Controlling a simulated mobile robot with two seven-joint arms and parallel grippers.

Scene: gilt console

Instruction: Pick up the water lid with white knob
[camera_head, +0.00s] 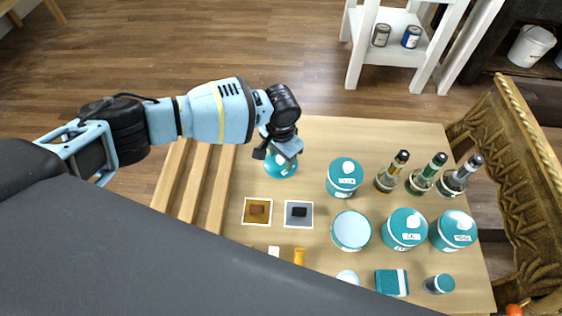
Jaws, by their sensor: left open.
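A round teal lid or canister top (281,170) stands on the wooden table at the upper left, partly hidden by my left gripper (277,155). My left gripper is open and just above it, its fingers around or over its top; contact cannot be told. Other teal canisters with white knobs stand to the right: one in the middle (345,179), one lower right (404,231) and one at the far right (454,232). Their labels are too small to read, so I cannot tell which is water. My right gripper is not in view.
Three bottles (420,181) stand at the right. A pale round-topped container (351,231), a brown square (257,210) and a grey square (299,214) are on the table (320,137). A teal box (391,282) and small jar (440,284) are near the front. Wooden slats (196,182) lie left.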

